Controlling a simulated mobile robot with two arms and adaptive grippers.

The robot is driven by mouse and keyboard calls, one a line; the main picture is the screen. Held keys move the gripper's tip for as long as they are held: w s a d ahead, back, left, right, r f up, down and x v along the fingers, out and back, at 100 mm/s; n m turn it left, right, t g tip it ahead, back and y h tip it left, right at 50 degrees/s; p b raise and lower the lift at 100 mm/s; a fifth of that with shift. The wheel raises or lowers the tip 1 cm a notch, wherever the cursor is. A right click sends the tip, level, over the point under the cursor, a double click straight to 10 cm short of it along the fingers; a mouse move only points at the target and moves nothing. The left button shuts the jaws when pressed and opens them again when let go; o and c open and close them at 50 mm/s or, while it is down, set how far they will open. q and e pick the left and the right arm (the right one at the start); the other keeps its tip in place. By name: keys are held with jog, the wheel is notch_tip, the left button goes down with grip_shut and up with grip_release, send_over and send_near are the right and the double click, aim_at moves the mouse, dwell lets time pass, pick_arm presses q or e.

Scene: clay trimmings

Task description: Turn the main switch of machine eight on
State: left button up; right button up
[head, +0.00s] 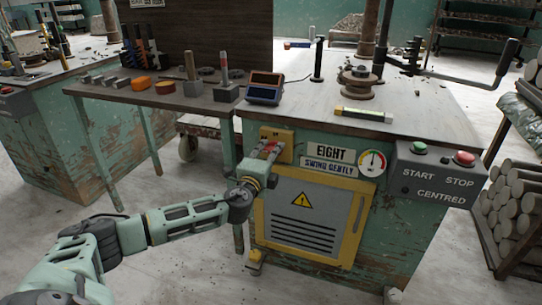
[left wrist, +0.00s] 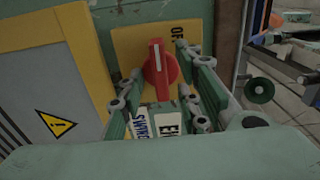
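Machine eight (head: 400,215) is a worn green bench with a yellow-framed grey door and an "EIGHT / SWING GENTLY" label (head: 330,158). Its main switch is a red rotary knob (left wrist: 160,70) with a white line, on a yellow plate (head: 284,139). In the left wrist view the knob's line stands nearly upright, and the letters "OF" show at the plate's upper right. My left gripper (head: 267,151) is at the plate, its two fingers apart on either side of the knob. I cannot tell whether they touch it. My right gripper is not in view.
A start/stop box (head: 436,172) with green and red buttons hangs at the machine's right. A side table (head: 155,96) with weights and tools adjoins on the left. A crank arm (head: 455,77) reaches over the machine top. Stacked clay cylinders (head: 515,205) stand at right.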

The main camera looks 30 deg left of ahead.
pick_arm(q)
jog(key=shift+w, duration=0.1)
jog(key=shift+c, duration=0.5)
grip_shut()
